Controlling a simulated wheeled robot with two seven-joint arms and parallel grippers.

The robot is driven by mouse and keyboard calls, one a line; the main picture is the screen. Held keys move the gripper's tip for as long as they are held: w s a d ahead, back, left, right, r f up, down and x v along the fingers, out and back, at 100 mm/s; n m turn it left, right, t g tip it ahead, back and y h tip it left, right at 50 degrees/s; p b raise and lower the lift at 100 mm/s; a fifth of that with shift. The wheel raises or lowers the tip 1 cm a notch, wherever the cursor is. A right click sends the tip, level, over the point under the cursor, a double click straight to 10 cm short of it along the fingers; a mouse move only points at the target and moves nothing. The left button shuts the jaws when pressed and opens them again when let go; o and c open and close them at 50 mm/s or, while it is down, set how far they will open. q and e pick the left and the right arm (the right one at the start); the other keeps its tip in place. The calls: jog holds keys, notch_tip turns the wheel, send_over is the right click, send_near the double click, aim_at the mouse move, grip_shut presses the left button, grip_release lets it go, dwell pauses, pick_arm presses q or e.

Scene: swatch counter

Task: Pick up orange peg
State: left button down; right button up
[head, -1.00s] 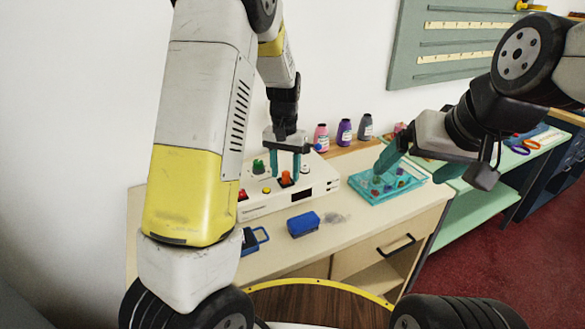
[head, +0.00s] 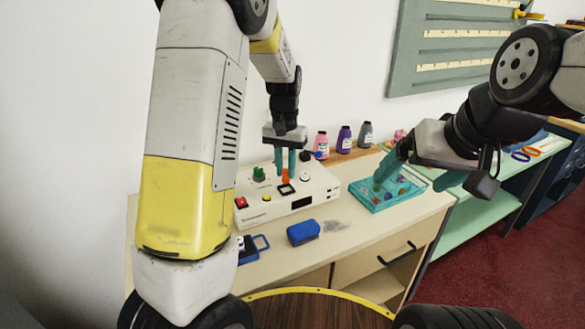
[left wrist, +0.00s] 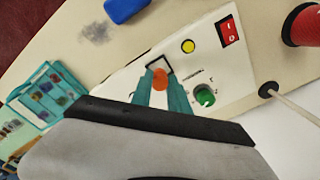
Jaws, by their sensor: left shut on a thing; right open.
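The orange peg (head: 285,175) is held between the teal fingers of my left gripper (head: 285,165), above the white device (head: 325,190). In the left wrist view the peg (left wrist: 159,80) shows between the fingertips, beside a black-outlined square (left wrist: 160,64) on the panel. In the head view this black-rimmed square (head: 286,190) lies just below the peg. Whether the peg's lower end is clear of the square is hard to tell. My right gripper (head: 415,175) is open, with one finger over the teal tray (head: 390,205).
The panel carries a green knob (head: 258,174), a red switch (head: 241,202) and a yellow button (left wrist: 188,46). A blue block (head: 303,232) lies in front of the device. Several bottles (head: 344,139) stand behind.

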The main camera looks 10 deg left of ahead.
pick_arm(q)
jog(key=s+d+r, duration=0.1)
jog(key=s+d, duration=0.1)
jog(key=s, duration=1.4)
jog(key=shift+d+r, duration=0.2)
jog(key=shift+r, duration=0.1)
